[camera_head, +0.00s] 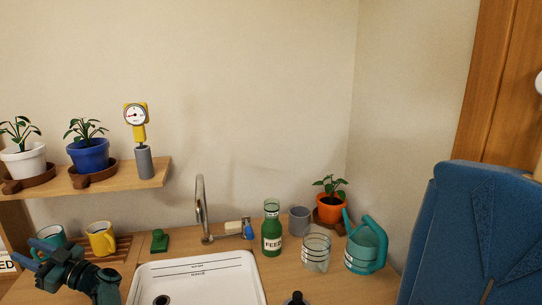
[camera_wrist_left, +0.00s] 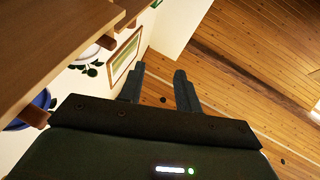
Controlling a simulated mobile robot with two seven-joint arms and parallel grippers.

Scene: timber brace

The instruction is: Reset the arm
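My left gripper (camera_head: 36,249) is at the lower left of the head view, in front of the teal mug and left of the sink. My right gripper is in neither view.
A wooden shelf (camera_head: 128,181) carries potted plants and a yellow gauge. Below are a teal mug (camera_head: 51,238), yellow mug (camera_head: 101,240), white sink (camera_head: 200,268) and tap (camera_head: 201,210). A green bottle (camera_head: 271,238), glass jar (camera_head: 316,253) and watering can (camera_head: 365,250) crowd the counter's right.

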